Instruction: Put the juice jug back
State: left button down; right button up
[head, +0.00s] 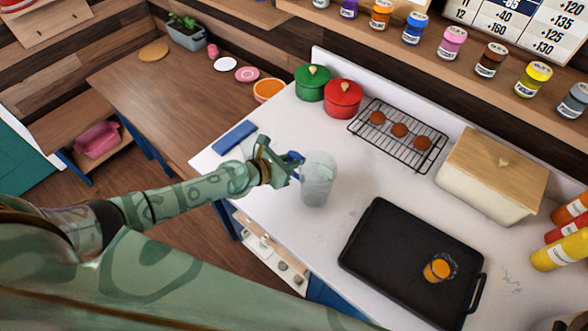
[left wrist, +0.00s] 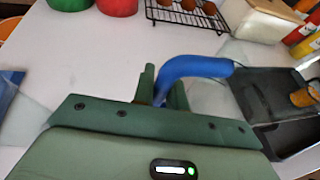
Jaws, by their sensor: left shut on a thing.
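The juice jug (head: 318,182) is a clear, pale, see-through vessel with a blue handle; it looks empty and roughly upright. In the head view it is over the white counter, left of the black tray. My left gripper (head: 288,168) is shut on its blue handle, coming from the left. In the left wrist view the handle (left wrist: 198,67) rises between the fingers of the gripper (left wrist: 162,92), and the clear body is hard to make out. I cannot tell whether the jug's base touches the counter. My right gripper is not in view.
A black tray (head: 385,258) holds a glass of orange juice (head: 440,268). Behind are green (head: 312,84) and red (head: 343,99) pots, a cooling rack (head: 378,146) and a bread box (head: 478,190). A flat blue object (head: 234,137) lies near the counter's left end.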

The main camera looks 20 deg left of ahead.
pick_arm(q)
jog(key=shift+f+b, duration=0.6)
jog(key=shift+f, duration=0.95)
jog(key=shift+f, duration=0.15)
jog(key=c, duration=1.4)
grip_release()
jog(key=shift+s+a+r, duration=0.15)
jog(key=shift+s+r, duration=0.1)
jog(key=shift+r, duration=0.1)
jog(key=v, duration=1.1)
jog(key=shift+s+p, duration=0.25)
jog(key=shift+p, duration=0.2)
